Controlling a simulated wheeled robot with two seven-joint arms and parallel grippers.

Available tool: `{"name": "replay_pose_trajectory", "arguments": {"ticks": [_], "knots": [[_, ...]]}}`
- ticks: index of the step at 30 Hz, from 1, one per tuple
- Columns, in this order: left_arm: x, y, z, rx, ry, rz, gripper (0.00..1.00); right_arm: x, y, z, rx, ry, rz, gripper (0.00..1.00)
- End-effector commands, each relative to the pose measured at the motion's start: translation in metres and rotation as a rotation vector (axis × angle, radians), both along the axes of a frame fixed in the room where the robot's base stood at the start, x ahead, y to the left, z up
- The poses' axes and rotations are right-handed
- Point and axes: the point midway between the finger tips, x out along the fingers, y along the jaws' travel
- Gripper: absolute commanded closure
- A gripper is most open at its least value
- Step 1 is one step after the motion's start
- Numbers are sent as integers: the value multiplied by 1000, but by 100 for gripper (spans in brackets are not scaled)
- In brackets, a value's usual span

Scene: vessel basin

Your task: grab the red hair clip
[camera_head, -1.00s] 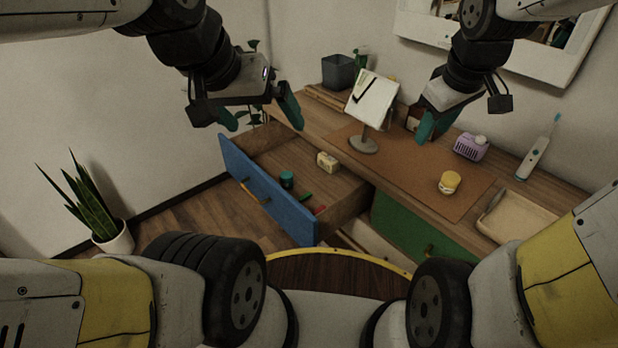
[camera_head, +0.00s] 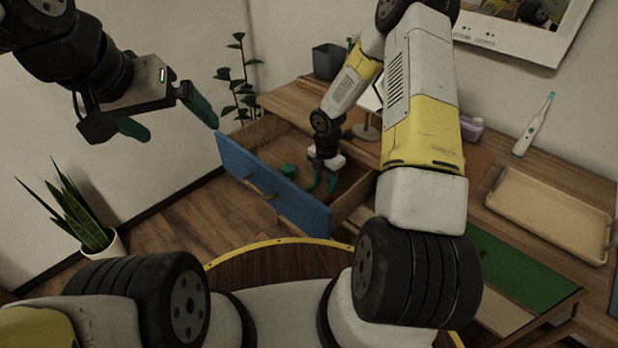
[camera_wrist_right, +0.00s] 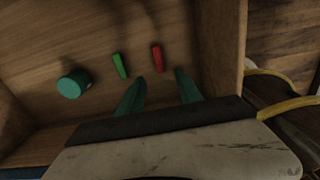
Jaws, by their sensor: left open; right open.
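The red hair clip (camera_wrist_right: 158,58) lies on the wooden drawer floor in the right wrist view, just beyond the fingertips and roughly between their lines. My right gripper (camera_wrist_right: 160,82) is open and empty; in the head view it reaches down into the blue-fronted drawer (camera_head: 268,187). A green clip (camera_wrist_right: 119,65) lies to the left of the red one. My left gripper (camera_head: 172,118) is open and empty, raised in the air at the upper left.
A teal jar (camera_wrist_right: 74,84) stands in the drawer left of the clips. A beige tray (camera_head: 550,215), toothbrush (camera_head: 535,125) and purple basket (camera_head: 473,130) are on the desk. A potted plant (camera_head: 85,225) stands on the floor at left.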

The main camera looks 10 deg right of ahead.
Motion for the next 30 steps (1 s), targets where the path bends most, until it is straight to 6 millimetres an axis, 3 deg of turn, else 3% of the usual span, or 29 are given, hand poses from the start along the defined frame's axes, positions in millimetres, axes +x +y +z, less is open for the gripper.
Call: {"name": "replay_pose_trajectory", "arguments": {"ticks": [16, 25, 26, 30], "knots": [[0, 0, 0, 0, 0, 0, 0, 5, -5, -69, 0, 2, 0, 58], [0, 0, 0, 0, 0, 0, 0, 5, -6, -75, -1, 1, -1, 58], [0, 0, 0, 0, 0, 0, 0, 5, -6, -75, -1, 1, -1, 60], [0, 0, 0, 0, 0, 0, 0, 5, -6, -75, -1, 1, -1, 88]]}}
